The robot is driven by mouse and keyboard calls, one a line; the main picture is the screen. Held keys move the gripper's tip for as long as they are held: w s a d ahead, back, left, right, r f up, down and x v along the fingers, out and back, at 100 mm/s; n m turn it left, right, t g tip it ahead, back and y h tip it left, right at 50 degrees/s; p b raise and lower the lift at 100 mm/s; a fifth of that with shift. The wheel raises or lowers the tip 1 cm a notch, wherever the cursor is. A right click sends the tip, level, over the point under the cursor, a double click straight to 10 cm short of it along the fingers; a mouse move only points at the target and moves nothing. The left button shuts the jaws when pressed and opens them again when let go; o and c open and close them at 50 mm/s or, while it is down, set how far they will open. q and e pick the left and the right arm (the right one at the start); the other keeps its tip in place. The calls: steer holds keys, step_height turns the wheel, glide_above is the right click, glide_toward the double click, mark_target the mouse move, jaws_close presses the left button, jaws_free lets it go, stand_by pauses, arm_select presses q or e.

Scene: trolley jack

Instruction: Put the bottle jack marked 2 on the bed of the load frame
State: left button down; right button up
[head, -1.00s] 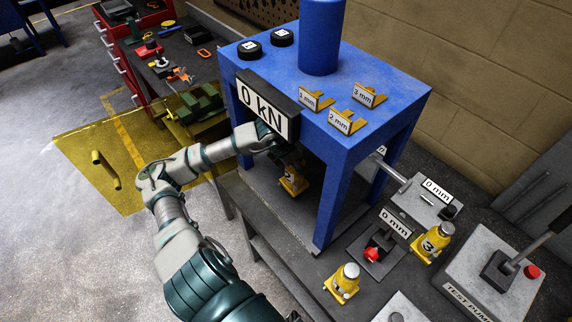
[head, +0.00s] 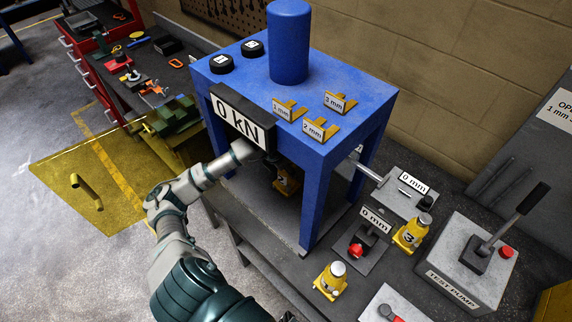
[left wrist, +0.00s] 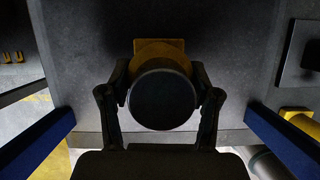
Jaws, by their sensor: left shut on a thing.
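The yellow bottle jack marked 2 (head: 287,183) is inside the opening of the blue load frame (head: 318,190), under its top and partly in shadow. My left gripper (head: 272,163) reaches in beneath the 0 kN display and is shut on the jack. In the left wrist view, the jack's dark round top (left wrist: 163,98) sits between the two fingers, with its yellow base showing behind. The grey bed (left wrist: 215,45) lies below it, between the blue legs. I cannot tell whether the jack's base touches the bed. My right gripper is not in view.
The 0 kN display (head: 238,117) hangs close above my left arm. A yellow jack marked 3 (head: 411,234) and another yellow jack (head: 331,280) stand on the bench to the right. The test pump (head: 468,260) stands beyond. Gap gauges (head: 320,130) sit on the frame's top.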

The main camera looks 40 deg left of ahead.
arm_select(q)
steer(key=shift+a+r, duration=0.15)
steer(key=shift+a, duration=0.05)
steer(key=shift+c, duration=1.2)
jaws_free()
steer(key=shift+s+f, duration=0.1)
steer(key=shift+f, duration=0.1)
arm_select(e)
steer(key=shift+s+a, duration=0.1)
arm_select(q)
steer(key=shift+d, duration=0.1)
steer(key=shift+s+r, duration=0.15)
steer(key=shift+r, duration=0.35)
steer(key=shift+s+r+b, duration=0.8)
steer(key=s+a+b, duration=0.1)
steer(key=s+b, duration=0.4)
steer(key=s, duration=0.6)
steer(key=shift+a+r, duration=0.15)
steer(key=shift+a, duration=0.2)
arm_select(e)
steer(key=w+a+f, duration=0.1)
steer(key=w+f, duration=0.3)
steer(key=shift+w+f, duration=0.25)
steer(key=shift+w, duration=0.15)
